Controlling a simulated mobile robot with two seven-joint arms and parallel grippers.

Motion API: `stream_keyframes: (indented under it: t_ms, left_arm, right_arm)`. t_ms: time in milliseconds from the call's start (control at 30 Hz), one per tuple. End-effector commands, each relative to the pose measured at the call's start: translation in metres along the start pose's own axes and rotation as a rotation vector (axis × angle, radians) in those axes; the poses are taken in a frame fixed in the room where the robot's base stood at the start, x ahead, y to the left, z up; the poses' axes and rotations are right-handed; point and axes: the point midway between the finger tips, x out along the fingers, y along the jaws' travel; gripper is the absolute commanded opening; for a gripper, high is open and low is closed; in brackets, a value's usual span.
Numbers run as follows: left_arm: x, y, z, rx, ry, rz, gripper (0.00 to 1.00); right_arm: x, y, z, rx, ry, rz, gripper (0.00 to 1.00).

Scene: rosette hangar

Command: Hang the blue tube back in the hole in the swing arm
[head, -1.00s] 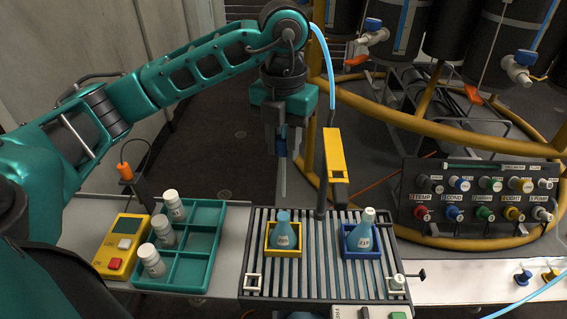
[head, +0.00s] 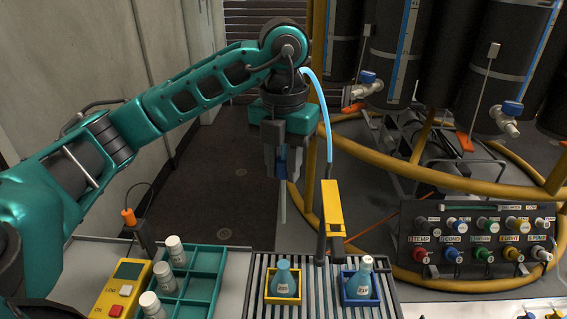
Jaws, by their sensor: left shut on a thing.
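My left gripper (head: 277,165) points down, shut on the blue tube. The tube shows a blue upper part (head: 282,160) between the fingers and a thin pale lower part (head: 283,204) hanging upright below them. The swing arm (head: 332,209) is yellow, on a dark post just right of the gripper. The tube is apart from it, to its left in the picture. The hole in the swing arm cannot be made out. A light blue hose (head: 324,115) curves from behind my wrist down toward the swing arm. My right gripper is not in view.
Below stand two blue flasks, one in a yellow holder (head: 269,298), one in a blue holder (head: 346,298), on a slatted rack (head: 318,300). A green tray (head: 207,261) with white-capped vials is at left. A knob panel (head: 480,255) and dark tanks are at right.

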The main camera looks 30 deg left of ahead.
Motion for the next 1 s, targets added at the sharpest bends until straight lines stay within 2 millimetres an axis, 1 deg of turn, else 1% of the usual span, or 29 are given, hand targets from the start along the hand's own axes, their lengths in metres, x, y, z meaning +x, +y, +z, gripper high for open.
stream_keyframes:
  t_ms: [33,367,1000]
  left_arm:
    - [-0.005,0.000,0.000,-0.001,0.000,0.000,0.00]
    - [-0.022,0.000,0.000,-0.001,0.000,0.000,0.00]
    - [-0.053,0.000,0.000,0.000,0.001,0.000,0.00]
  right_arm:
    - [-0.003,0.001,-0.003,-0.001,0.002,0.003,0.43]
    - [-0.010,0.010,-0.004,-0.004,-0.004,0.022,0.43]
    - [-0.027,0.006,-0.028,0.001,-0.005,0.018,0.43]
